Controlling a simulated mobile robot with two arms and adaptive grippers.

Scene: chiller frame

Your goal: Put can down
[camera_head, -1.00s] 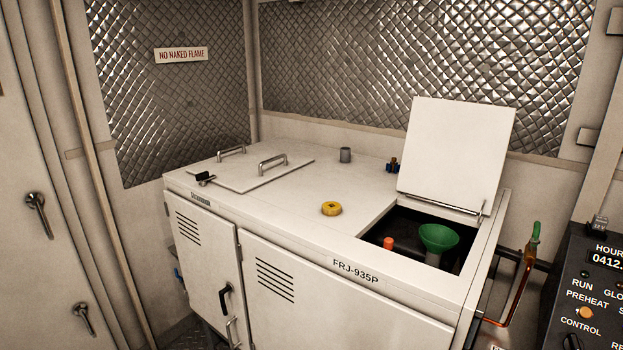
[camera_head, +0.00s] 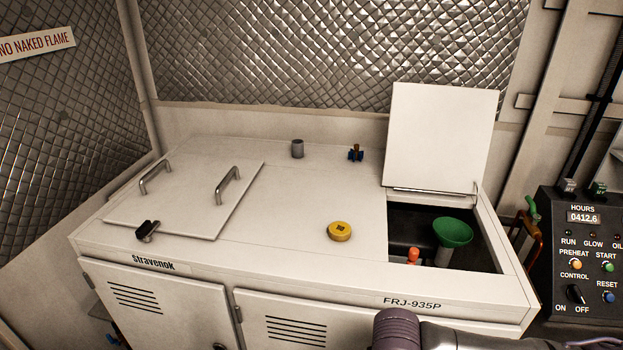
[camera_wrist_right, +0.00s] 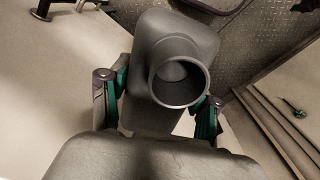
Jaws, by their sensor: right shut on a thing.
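In the right wrist view, a dark grey can (camera_wrist_right: 205,35) with a wide, round, open neck faces the camera. My right gripper (camera_wrist_right: 158,106) is shut on the can, with a green-and-grey finger on either side of it. The exact contact is partly hidden by the dark shape in the foreground. The can does not show in the head view, where only part of my arm shows at the bottom edge. My left gripper is not in view.
The white cabinet top (camera_head: 290,205) carries a yellow cap (camera_head: 340,231) and a grey stub (camera_head: 297,148). A raised lid (camera_head: 440,135) stands behind an opening holding a green funnel (camera_head: 453,232) and an orange cap (camera_head: 412,256). A control panel (camera_head: 590,255) is at right.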

